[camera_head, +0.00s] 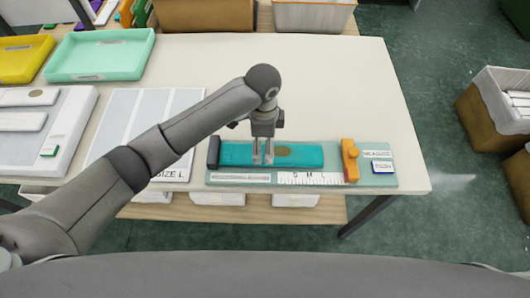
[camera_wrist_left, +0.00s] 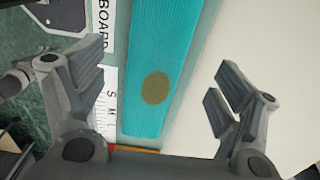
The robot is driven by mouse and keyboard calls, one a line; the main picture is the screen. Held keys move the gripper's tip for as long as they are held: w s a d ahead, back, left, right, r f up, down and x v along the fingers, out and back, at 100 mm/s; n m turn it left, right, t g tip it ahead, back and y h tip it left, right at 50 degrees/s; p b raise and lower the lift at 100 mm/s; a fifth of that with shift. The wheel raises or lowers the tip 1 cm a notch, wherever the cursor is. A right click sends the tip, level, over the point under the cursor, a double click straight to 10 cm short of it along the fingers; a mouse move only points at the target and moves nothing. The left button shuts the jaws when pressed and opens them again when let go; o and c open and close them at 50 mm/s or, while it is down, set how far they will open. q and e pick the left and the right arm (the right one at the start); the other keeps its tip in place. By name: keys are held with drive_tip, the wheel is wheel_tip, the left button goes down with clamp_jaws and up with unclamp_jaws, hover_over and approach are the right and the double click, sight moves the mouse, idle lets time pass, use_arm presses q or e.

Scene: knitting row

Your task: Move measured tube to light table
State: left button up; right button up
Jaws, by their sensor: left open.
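The teal ribbed tube (camera_head: 305,155) with an olive round spot lies on the measuring board (camera_head: 385,181), between a dark block at left and an orange slider (camera_head: 349,160) at right. The tube also shows in the left wrist view (camera_wrist_left: 168,45). My left gripper (camera_head: 263,160) is open, pointing down over the left half of the tube; in the left wrist view its fingers (camera_wrist_left: 158,82) stand on either side of the tube. Whether they touch it I cannot tell. A white slab (camera_head: 75,138), possibly the light table, is at far left with white pieces on it. My right gripper is not in view.
A pale panelled sheet marked SIZE L (camera_head: 125,110) lies between slab and board, partly under my left arm. A mint tray (camera_head: 100,55) and a yellow tray (camera_head: 22,60) are at back left. The table (camera_head: 330,75) behind the board is clear.

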use_arm(q)
drive_tip(key=f, duration=0.2)
drive_tip(key=f+p, duration=0.1)
drive_tip(key=f, duration=0.2)
drive_tip(key=shift+s+d, duration=0.15)
drive_tip(key=shift+d, duration=0.05)
drive_tip(key=c, duration=0.9)
